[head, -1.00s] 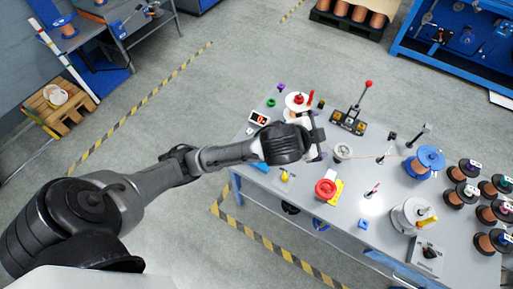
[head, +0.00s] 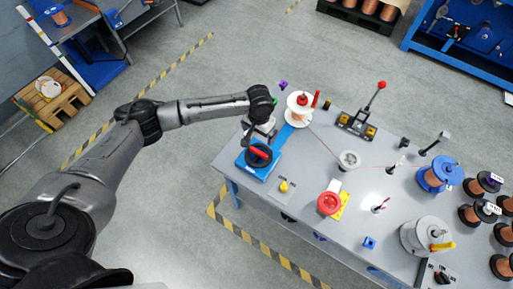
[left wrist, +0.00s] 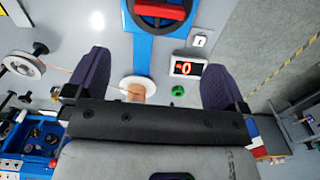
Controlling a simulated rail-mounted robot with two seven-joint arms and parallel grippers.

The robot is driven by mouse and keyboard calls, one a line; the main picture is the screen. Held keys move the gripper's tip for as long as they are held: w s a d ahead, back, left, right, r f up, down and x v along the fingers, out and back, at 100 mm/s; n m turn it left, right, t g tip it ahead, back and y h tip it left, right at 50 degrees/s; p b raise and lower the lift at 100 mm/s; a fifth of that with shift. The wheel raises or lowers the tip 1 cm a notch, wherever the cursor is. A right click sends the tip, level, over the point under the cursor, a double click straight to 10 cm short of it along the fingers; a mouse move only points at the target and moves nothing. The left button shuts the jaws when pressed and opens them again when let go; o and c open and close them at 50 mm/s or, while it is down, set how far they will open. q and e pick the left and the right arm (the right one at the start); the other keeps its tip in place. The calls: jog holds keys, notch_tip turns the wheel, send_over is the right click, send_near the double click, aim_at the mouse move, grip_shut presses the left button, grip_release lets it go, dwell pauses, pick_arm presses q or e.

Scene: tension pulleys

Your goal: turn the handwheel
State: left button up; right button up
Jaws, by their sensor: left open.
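The handwheel (head: 259,154) is a black ring with a red bar across it, on a blue base at the left end of the table. In the left wrist view the handwheel (left wrist: 160,10) is at the top edge, partly cut off. My left gripper (head: 262,130) is just behind the wheel in the head view, its fingers partly hidden by my wrist. In the left wrist view its two dark fingers (left wrist: 155,78) are wide apart with nothing between them, and the wheel lies beyond the fingertips. My right gripper is not in view.
A white spool (head: 300,106) with a red knob stands close to my left gripper.

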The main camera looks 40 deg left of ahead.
aim_at(259, 151)
pick_arm(q)
jog(key=shift+n, duration=0.3)
notch_tip(259, 151, down, 14)
jog(key=shift+r+b, duration=0.1)
jog(key=shift+b, duration=0.8)
jog(key=shift+c, duration=0.4)
jog(key=c, duration=0.6)
jog(key=shift+o, duration=0.2)
